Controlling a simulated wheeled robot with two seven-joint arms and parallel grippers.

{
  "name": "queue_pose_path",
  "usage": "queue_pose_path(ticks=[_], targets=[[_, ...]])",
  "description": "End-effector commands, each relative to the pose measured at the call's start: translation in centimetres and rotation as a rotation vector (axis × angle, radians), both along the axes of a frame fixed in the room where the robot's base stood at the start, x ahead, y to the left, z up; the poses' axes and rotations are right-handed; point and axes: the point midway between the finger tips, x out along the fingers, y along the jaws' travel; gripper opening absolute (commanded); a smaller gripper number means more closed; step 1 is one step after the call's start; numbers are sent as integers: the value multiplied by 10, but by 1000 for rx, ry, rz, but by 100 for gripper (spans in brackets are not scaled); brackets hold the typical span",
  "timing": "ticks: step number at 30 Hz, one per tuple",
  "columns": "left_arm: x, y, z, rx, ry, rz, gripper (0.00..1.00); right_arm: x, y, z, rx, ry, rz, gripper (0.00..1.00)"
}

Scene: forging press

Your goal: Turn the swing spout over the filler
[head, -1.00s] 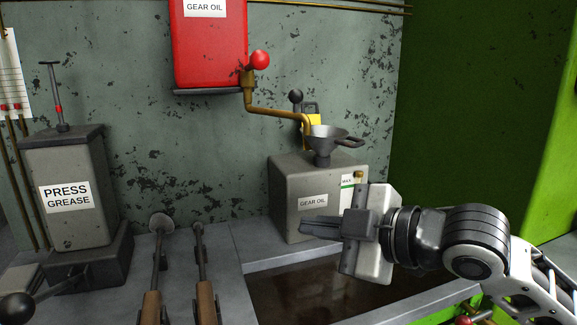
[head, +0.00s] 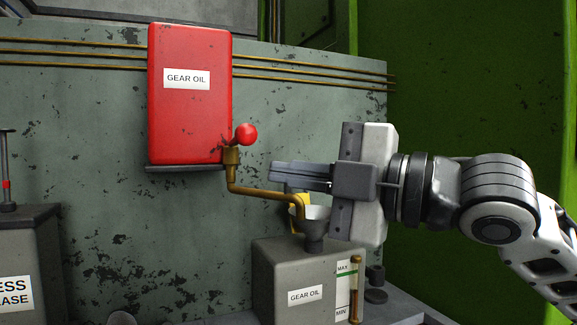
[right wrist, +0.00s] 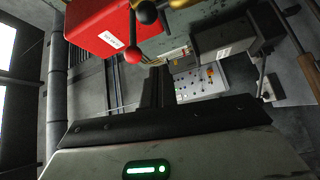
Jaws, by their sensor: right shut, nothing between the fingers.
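The brass swing spout (head: 262,192) runs right from a valve below the red gear oil tank (head: 190,120). Its bent end is by the left side of the grey funnel (head: 314,228) on the gear oil box (head: 272,275); I cannot tell whether it is over the opening. My right gripper (head: 274,176) is shut and empty, pointing left, and appears just above the spout in the head view. Part of the funnel is hidden by the gripper. My left gripper is not in view.
A red ball knob (head: 246,134) sits on the valve, close to the fingertips in the head view. The press grease box (head: 30,255) stands at left. The wall between is clear.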

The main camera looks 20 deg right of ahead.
Motion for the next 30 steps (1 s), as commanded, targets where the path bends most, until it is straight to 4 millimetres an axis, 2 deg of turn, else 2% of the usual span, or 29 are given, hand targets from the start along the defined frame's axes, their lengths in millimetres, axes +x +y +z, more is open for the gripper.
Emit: queue_pose_path(ticks=[8,12,18,30], targets=[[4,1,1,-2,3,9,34,30,27,3,1,0,3,0],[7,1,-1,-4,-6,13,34,37,9,-3,-2,4,-6,0],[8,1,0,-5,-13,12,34,43,-7,-6,-2,2,-4,0],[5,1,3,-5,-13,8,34,44,-11,-6,-1,0,-1,0]])
